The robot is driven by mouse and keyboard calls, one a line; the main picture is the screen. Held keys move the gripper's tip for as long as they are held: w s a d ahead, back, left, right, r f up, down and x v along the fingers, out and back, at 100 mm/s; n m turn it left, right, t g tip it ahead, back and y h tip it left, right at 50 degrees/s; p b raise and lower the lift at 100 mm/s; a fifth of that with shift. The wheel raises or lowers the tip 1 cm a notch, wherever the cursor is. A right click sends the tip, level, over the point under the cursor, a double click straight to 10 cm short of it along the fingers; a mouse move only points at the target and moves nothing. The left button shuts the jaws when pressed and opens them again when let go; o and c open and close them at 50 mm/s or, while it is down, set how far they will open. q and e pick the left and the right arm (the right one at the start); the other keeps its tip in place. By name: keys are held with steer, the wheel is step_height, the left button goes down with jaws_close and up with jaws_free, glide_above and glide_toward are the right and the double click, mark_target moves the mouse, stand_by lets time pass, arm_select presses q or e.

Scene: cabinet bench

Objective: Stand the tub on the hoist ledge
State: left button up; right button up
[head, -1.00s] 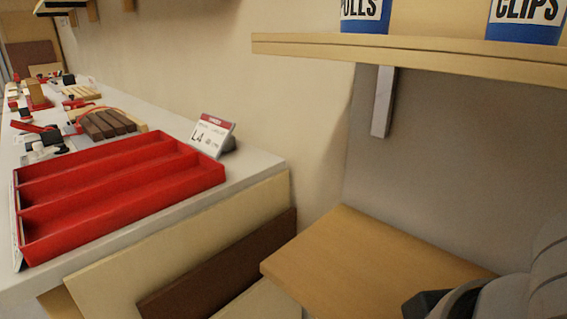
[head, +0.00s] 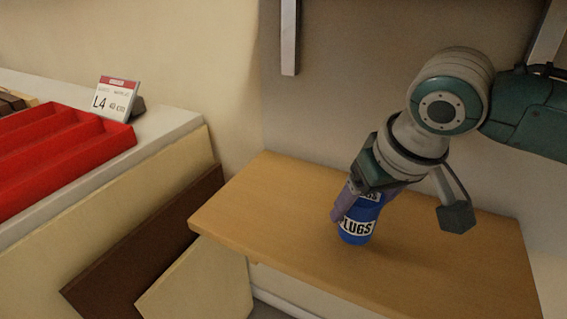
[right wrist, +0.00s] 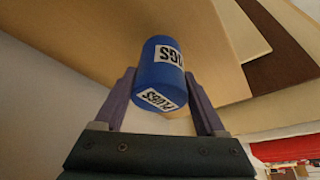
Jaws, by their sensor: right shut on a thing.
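My right gripper (head: 363,205) is shut on the tub, with one purple finger on each side. The tub's base is at or just above the ledge top; I cannot tell whether it touches. In the right wrist view the tub (right wrist: 162,72) sits between the fingertips, with the ledge (right wrist: 110,35) beyond it. The gripper hides part of the tub's upper end. My left gripper is not in view.
A red compartment tray (head: 60,155) and an L4 sign (head: 113,98) stand on the bench at the left. Brown and pale boards (head: 150,245) lean below the bench. A metal bracket (head: 289,40) hangs on the wall. The ledge is otherwise clear.

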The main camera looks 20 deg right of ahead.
mark_target(372, 203)
step_height(372, 203, down, 2)
steer(key=shift+w+d+f+b, duration=0.1)
steer(key=shift+f+b, duration=0.2)
steer(key=shift+f, duration=0.1)
steer(key=shift+f, duration=0.1)
steer(key=o, duration=1.5)
steer(key=p+v, duration=0.2)
steer(key=v, duration=0.4)
steer(key=shift+r+p, duration=0.3)
steer(key=shift+r, duration=0.1)
steer(key=shift+s+r, duration=0.25)
steer(key=shift+s, duration=0.05)
steer(key=s+a+f+n+y, duration=0.2)
steer(key=s+a+n, duration=0.1)
steer(key=s+a, duration=0.5)
steer(key=shift+g+h, duration=0.5)
steer(key=shift+h, duration=0.2)
steer(key=s, duration=0.3)
steer(key=s+d, duration=0.1)
steer(key=s, duration=0.2)
steer(key=s+d+r, duration=0.1)
steer(key=s, duration=0.3)
steer(key=shift+s, duration=0.1)
